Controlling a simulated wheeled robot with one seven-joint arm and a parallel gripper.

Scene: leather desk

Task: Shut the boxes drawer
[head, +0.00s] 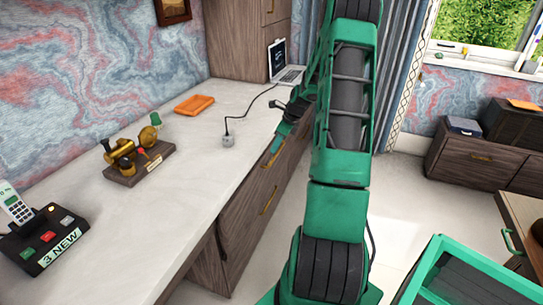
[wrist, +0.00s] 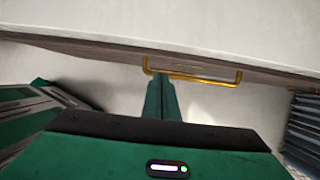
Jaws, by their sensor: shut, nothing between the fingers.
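The wooden drawer fronts (head: 258,178) run along the front of the white-topped desk, with brass handles. My gripper (head: 277,143) is at the desk's front edge, close to the upper brass handle (head: 270,157). In the wrist view, the shut green fingers (wrist: 161,80) point at a brass handle (wrist: 205,79), near its left end. They overlap the handle in the picture, and I cannot tell whether they touch it. A wooden edge (wrist: 110,53) shows behind the handle. No boxes and no drawer inside are visible, so I cannot tell how far any drawer stands out.
Pale floor (head: 415,205) is clear right of my arm.

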